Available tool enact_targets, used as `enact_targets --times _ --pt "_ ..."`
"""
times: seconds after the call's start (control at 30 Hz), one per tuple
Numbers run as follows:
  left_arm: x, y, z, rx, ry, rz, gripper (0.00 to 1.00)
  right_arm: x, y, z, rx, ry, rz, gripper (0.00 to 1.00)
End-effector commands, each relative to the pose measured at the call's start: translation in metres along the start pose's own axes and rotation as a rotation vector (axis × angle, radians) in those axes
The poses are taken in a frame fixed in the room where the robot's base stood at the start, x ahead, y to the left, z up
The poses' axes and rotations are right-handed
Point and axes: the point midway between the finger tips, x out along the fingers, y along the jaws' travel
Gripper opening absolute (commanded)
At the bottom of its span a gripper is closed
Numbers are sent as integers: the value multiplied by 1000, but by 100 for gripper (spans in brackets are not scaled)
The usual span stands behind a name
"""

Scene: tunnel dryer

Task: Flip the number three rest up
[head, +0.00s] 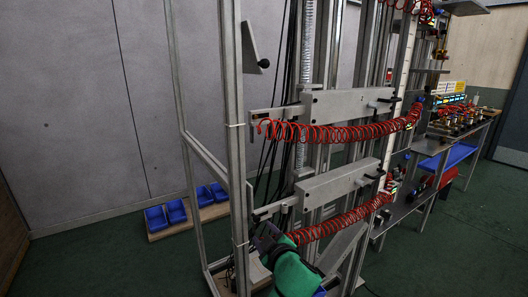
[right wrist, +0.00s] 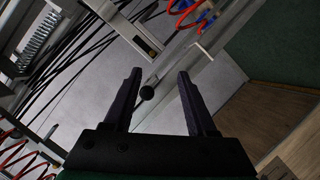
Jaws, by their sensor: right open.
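The tall metal frame (head: 238,150) carries several grey plate-like rests, and I cannot read any number on them. One rest (head: 250,47) stands tilted at the top left with a black knob (head: 264,63). Two more rests, an upper one (head: 350,104) and a lower one (head: 338,185), lie across the frame, and another grey plate (head: 342,248) slants below. My right gripper (head: 265,236) is low at the frame's left side, below the lower rest. In the right wrist view it is open (right wrist: 158,78), with a black ball knob (right wrist: 146,93) showing between its fingers, not gripped. My left gripper is not seen.
Red coiled hoses (head: 345,132) hang across the frame close to the rests, and black cables run down it. Blue bins (head: 177,212) stand on a board on the floor at left. A bench with fittings (head: 460,118) stands at right. The floor at left is mostly clear.

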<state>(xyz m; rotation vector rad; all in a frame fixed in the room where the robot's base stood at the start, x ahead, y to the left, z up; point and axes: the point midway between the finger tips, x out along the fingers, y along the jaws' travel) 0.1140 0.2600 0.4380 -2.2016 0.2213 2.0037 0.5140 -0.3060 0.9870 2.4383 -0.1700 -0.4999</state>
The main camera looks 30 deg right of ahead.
Motion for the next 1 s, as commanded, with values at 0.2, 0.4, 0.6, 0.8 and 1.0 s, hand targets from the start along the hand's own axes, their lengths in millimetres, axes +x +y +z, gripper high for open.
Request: enact_targets --times 0.2,0.4,0.6,0.8,1.0 --pt "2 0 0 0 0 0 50 -53 81 -123 -125 337 233 57" --pt "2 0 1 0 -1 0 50 -136 133 -266 -530 830 533 57" --pt "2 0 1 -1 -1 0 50 -233 116 -353 -1530 1145 796 57" --pt "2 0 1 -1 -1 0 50 -217 233 -296 -2374 428 614 57" --pt "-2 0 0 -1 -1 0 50 -223 291 -265 -2436 133 488 57"
